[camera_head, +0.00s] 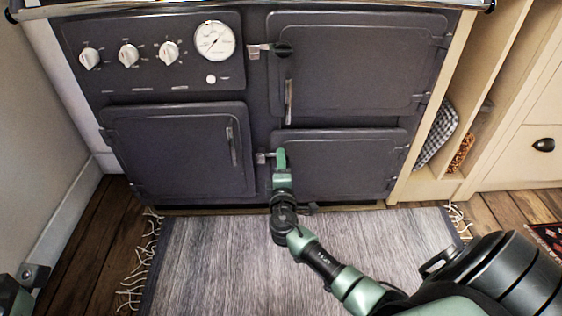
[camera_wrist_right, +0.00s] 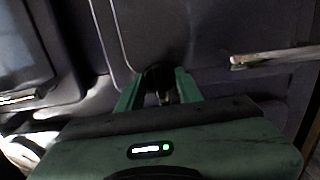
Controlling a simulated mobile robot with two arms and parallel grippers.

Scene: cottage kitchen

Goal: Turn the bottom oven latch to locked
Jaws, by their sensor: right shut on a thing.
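The bottom oven door (camera_head: 345,165) is the dark panel at the lower right of the range and looks closed. Its latch (camera_head: 264,157) shows as a small metal piece at the door's upper left edge; the rest is hidden behind my right gripper (camera_head: 281,158). In the right wrist view, the green fingers of my right gripper (camera_wrist_right: 158,92) are closed on the latch's dark round knob (camera_wrist_right: 158,76). I cannot tell the latch's exact turn from these views. My left gripper is not in view.
The upper oven door (camera_head: 360,60) has its own latch (camera_head: 268,49) with a black knob. A metal bar handle (camera_wrist_right: 272,56) is beside the gripper in the wrist view. Another closed door (camera_head: 175,150) is at left. A grey rug (camera_head: 210,260) lies in front.

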